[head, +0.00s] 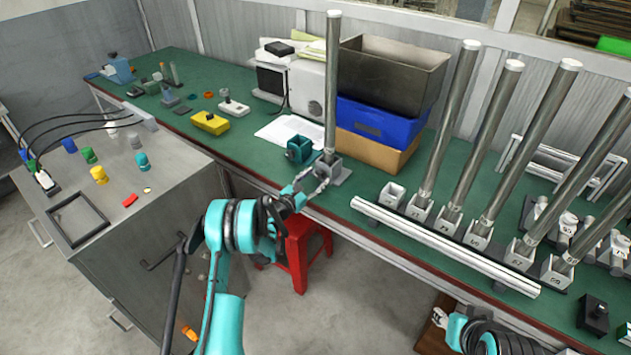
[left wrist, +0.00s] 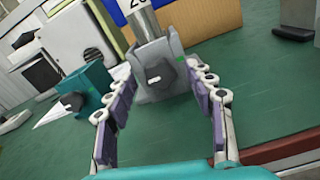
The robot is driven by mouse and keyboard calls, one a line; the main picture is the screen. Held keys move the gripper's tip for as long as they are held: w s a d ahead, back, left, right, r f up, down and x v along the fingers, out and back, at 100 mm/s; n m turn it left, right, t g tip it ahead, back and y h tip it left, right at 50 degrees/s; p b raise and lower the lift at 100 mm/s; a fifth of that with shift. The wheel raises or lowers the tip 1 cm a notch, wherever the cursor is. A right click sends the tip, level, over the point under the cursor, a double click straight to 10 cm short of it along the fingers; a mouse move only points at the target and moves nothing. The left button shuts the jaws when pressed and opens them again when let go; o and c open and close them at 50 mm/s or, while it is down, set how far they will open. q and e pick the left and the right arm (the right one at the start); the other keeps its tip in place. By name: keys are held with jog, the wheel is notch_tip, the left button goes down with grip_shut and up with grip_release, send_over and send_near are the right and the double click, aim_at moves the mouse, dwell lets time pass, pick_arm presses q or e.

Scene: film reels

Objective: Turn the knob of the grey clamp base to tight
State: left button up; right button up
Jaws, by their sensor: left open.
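The grey clamp base (head: 340,172) stands on the green table with an upright metal tube (head: 333,85) in it. In the left wrist view the clamp base (left wrist: 174,50) is straight ahead, with a small dark knob (left wrist: 154,74) on its near face. My left gripper (head: 316,182) is at the near side of the base. In the left wrist view my left gripper (left wrist: 168,98) is open and empty, its fingers spread left and right of the knob and apart from it. In the head view the knob is hidden.
A teal clamp base (head: 300,150) stands close at the left, also in the left wrist view (left wrist: 86,90). Blue (head: 372,122) and dark (head: 400,65) bins are behind. A white rail (head: 440,243) and numbered bases with tubes are at the right. A red stool (head: 298,250) stands below.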

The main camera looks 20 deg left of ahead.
pick_arm(q)
jog(key=shift+w, duration=0.1)
jog(key=c, duration=1.2)
jog(key=shift+o, duration=0.2)
